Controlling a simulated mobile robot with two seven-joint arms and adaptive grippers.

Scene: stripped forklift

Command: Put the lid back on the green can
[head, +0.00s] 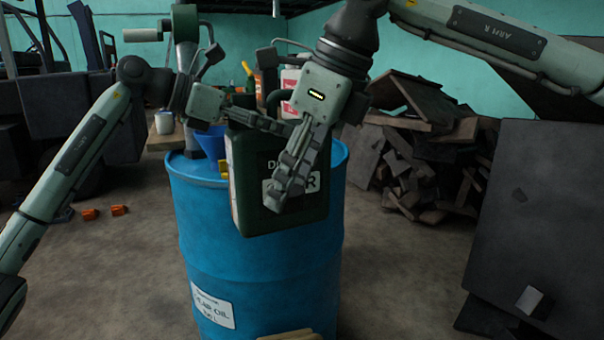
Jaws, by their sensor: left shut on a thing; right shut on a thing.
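The green can (252,205) is dark green with pale lettering and hangs upright over the near side of the blue drum. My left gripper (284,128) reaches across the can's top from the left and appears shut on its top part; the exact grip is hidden. My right gripper (284,200) comes down from the upper right, its fingers in front of the can's face and covering part of the label. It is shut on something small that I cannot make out. I cannot pick out the lid, and the can's mouth is hidden.
The blue drum (215,240) stands below the can. A blue funnel (212,143) and bottles, one white and red (289,85), are behind the can. A scrap pile (430,150) and a dark panel (540,220) stand right. Orange pieces (90,214) lie on the floor left.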

